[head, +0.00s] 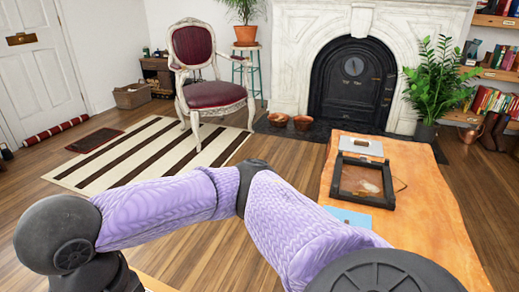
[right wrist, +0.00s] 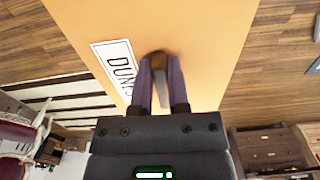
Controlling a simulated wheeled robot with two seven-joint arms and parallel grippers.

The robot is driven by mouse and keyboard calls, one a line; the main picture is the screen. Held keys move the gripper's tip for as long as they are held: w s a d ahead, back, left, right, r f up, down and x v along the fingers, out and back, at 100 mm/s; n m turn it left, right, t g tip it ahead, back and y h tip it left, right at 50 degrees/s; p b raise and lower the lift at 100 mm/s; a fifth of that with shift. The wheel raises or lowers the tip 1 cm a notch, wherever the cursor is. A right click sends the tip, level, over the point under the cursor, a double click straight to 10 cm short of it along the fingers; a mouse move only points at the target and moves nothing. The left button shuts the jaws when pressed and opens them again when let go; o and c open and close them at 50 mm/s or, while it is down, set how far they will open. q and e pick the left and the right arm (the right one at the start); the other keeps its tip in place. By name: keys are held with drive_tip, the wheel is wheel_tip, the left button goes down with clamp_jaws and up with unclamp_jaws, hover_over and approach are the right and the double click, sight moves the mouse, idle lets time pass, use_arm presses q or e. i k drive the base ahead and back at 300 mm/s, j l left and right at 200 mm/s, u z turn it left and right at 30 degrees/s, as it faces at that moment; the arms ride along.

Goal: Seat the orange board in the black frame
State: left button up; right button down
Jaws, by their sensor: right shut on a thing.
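The black frame (head: 364,203) lies flat on the wooden table at the right of the head view. Its inside looks brown with a pale patch. In the right wrist view my right gripper (right wrist: 164,90) is shut on a small brown and grey thing (right wrist: 158,62), mostly hidden between the fingers. I cannot tell if this is part of the orange board. A plain orange surface (right wrist: 205,35) lies behind the fingers; I cannot tell if it is a tabletop or the board.
A white label (right wrist: 116,68) with black letters lies on the orange surface. On the wooden table (head: 425,200), a grey-white plate (head: 361,145) lies behind the frame and a blue piece (head: 350,217) in front.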

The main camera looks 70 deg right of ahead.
sight(362, 180)
drive_tip(key=i+z, duration=0.4)
drive_tip(key=i, duration=0.15)
drive_tip(key=i+z, duration=0.4)
drive_tip(key=i+j+z, duration=0.45)
drive_tip(key=i, duration=0.15)
drive_tip(key=i+l+z, duration=0.2)
drive_tip(key=z, duration=0.25)
drive_tip(key=i+z, duration=0.9)
drive_tip(key=i+j+z, duration=0.15)
drive_tip(key=z, duration=0.3)
drive_tip(key=i+l+z, duration=0.15)
drive_tip(key=i+z, duration=0.15)
drive_tip(key=z, duration=0.15)
drive_tip(key=i+z, duration=0.25)
drive_tip(key=z, duration=0.15)
drive_tip(key=i+z, duration=0.3)
drive_tip(key=z, duration=0.15)
drive_tip(key=i+j+z, duration=0.2)
drive_tip(key=z, duration=0.2)
drive_tip(key=i, duration=0.1)
